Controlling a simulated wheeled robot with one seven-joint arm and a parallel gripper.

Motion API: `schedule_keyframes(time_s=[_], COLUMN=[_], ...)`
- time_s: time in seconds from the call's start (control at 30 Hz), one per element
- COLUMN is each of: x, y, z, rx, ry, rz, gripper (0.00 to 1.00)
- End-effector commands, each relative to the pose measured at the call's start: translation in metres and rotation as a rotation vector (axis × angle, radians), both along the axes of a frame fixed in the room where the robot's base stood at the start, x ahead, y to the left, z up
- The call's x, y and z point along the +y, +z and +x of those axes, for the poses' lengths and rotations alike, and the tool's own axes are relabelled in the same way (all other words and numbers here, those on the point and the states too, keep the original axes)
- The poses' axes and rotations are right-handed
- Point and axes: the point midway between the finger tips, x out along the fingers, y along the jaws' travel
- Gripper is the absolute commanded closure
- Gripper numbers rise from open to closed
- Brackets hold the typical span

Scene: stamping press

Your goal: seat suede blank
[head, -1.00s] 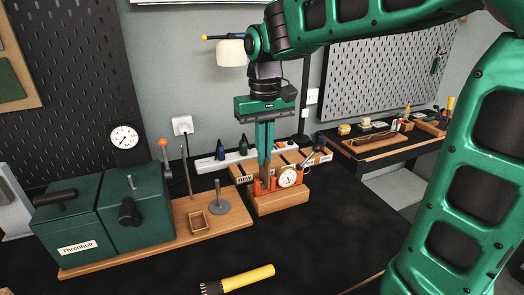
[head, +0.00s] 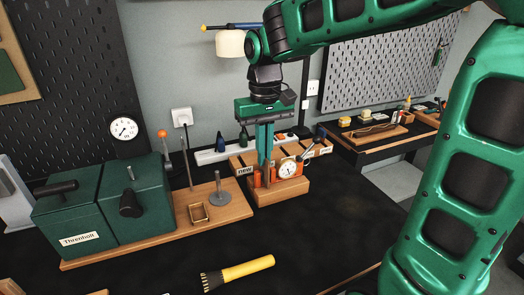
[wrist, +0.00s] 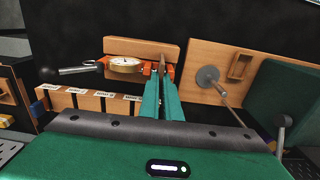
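My gripper (head: 265,160) points down at the orange gauge fixture (head: 258,181), with its teal fingers close together. A thin brown piece, seemingly the suede blank (head: 267,174), shows edge-on and upright between the fingertips. It also shows at the fingertips in the wrist view (wrist: 162,62). The orange fixture carries a white dial gauge (head: 287,168) and a lever, and sits on a wooden block (head: 282,191). The blank's lower edge is at the fixture, beside the dial; I cannot tell whether it touches the fixture.
A green Threnholt box (head: 70,218) stands at left on a wooden board (head: 170,236), with a grey spindle disc (head: 220,198) and small wooden tray (head: 198,213). Labelled wooden bins (head: 245,170) stand behind the fixture. A yellow-handled brush (head: 248,268) lies in front.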

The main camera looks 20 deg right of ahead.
Motion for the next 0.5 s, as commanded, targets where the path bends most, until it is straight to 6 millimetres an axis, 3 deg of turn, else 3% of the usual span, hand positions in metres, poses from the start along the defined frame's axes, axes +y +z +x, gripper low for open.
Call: schedule_keyframes(time_s=[0.47, 0.5], x=[0.0000, 0.0000], y=[-0.0028, -0.0029], z=[0.0001, 0.0001], rx=[0.000, 0.000], ry=[0.000, 0.000], rz=[0.000, 0.000], gripper=[1.00, 0.89])
